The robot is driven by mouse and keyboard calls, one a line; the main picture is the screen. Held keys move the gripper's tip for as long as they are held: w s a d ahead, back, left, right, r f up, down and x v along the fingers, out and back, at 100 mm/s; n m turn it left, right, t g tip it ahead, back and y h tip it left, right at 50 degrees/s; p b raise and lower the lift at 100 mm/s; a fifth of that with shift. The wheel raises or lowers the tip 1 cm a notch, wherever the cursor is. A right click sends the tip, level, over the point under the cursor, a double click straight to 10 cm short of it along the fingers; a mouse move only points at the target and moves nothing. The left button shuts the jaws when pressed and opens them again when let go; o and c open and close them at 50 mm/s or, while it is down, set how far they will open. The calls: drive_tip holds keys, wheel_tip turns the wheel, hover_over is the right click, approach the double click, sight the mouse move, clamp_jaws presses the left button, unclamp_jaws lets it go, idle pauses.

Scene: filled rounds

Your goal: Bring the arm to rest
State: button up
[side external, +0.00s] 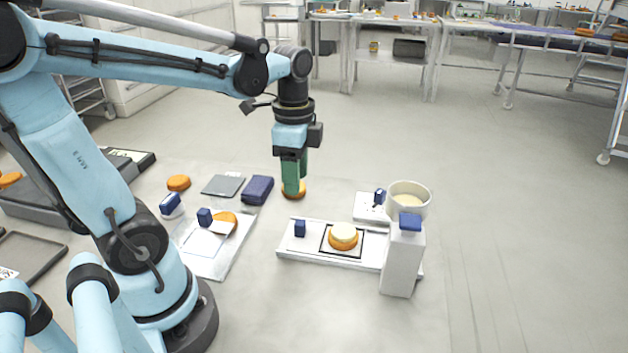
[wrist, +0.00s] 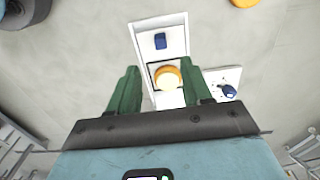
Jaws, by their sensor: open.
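My gripper (side external: 292,178) points down with its green fingers above the pale floor. In the wrist view my gripper (wrist: 160,68) has its fingers spread apart, with nothing held between them. In the side view an orange round (side external: 299,190) shows behind or below the fingertips; the fingers partly hide it, and I cannot tell how far apart they are. A round with an orange base and cream top (side external: 343,232) sits inside a black square outline on a white tray (side external: 290,252). In the wrist view this round (wrist: 167,79) shows beyond the fingers.
A cream bowl (side external: 423,209) and a white upright block with a blue top (side external: 396,275) stand at the tray's right. Left are another white board (side external: 212,265) with an orange piece, a navy block (side external: 258,190), a grey plate (side external: 222,185) and an orange round (side external: 178,183).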

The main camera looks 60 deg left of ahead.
drive_tip(key=d+n+t, duration=0.6)
drive_tip(key=n+t, duration=0.1)
drive_tip(key=n, duration=0.2)
drive_tip(key=shift+w+d, duration=0.3)
drive_tip(key=shift+w, duration=0.15)
